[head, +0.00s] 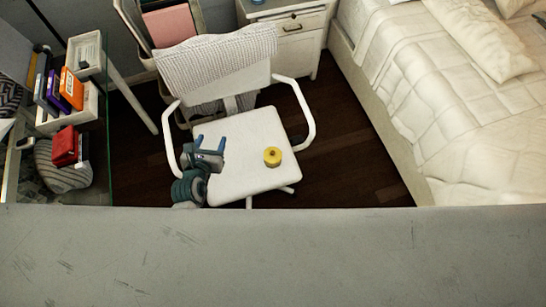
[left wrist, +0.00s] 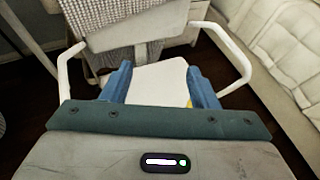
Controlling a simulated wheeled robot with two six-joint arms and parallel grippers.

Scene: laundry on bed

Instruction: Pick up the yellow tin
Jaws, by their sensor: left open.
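The small round yellow tin (head: 272,156) sits on the right part of the white chair seat (head: 232,165). My left gripper (head: 210,143) is open and empty, over the left part of the seat, to the left of the tin and apart from it. In the left wrist view the two blue fingers (left wrist: 158,84) are spread, with only the seat seen between them. A sliver of the yellow tin (left wrist: 189,103) shows there beside the right finger, which hides most of it. My right gripper is not in view.
The chair has white armrests (head: 308,122) on both sides and a knitted cover on its backrest (head: 217,60). A bed (head: 470,125) stands to the right. A glass-topped desk with books (head: 68,88) stands to the left. A white cabinet (head: 298,45) is behind.

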